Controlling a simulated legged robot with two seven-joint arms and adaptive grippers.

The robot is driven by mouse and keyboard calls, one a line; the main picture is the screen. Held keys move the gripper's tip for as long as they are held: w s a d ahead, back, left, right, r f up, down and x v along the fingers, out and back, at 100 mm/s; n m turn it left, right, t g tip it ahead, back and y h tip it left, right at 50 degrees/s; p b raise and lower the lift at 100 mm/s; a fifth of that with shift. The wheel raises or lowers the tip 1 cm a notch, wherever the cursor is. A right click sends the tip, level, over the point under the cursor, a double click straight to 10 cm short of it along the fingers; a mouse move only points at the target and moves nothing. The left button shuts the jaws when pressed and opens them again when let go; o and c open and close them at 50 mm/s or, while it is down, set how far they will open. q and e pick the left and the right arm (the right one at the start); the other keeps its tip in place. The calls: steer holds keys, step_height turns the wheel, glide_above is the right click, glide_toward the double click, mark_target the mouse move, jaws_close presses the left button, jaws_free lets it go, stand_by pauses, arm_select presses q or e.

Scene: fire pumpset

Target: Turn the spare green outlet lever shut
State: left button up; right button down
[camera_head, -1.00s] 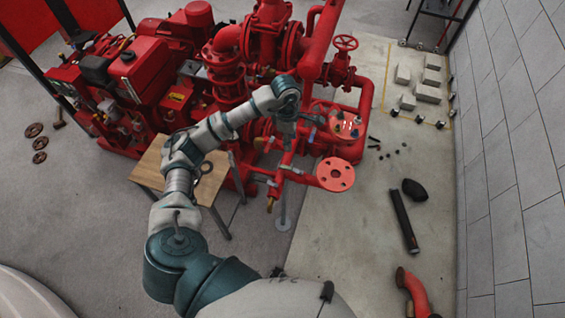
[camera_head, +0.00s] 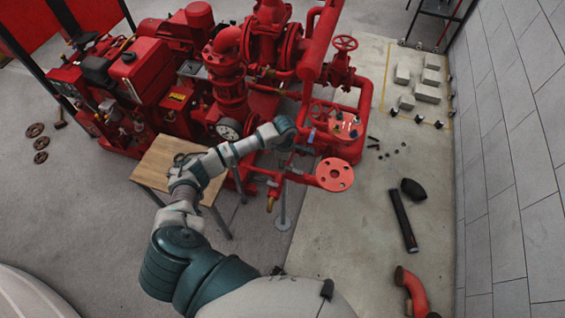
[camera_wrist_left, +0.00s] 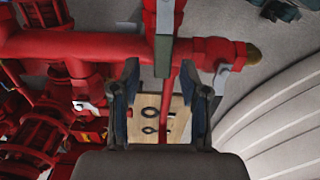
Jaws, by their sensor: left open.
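My left gripper (camera_wrist_left: 166,105) is open in the left wrist view, with one finger on each side of a narrow grey-green bar (camera_wrist_left: 163,55), which looks like the lever. The bar's near end reaches the gap between the fingertips, and I see no finger closed on it. I cannot tell whether they touch. The bar crosses in front of a red pipe (camera_wrist_left: 100,46). In the head view my left arm reaches to the red outlet pipes, and its gripper, below the wrist, is mostly hidden. The lever is too small there to make out. My right gripper is not in view.
A red flange (camera_head: 335,174) sticks out right of the wrist. A wooden table (camera_head: 153,163) stands left of the pipes, under my arm. A pale lever (camera_wrist_left: 221,76) sits by a brass end (camera_wrist_left: 253,54). A black tube (camera_head: 403,220) lies on the open floor at right.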

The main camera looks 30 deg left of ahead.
arm_select(q)
steer(key=shift+d+f, duration=0.35)
steer(key=shift+d, duration=0.25)
steer(key=shift+c, duration=0.5)
steer(key=shift+a, duration=0.3)
jaws_close()
steer(key=shift+a, duration=0.15)
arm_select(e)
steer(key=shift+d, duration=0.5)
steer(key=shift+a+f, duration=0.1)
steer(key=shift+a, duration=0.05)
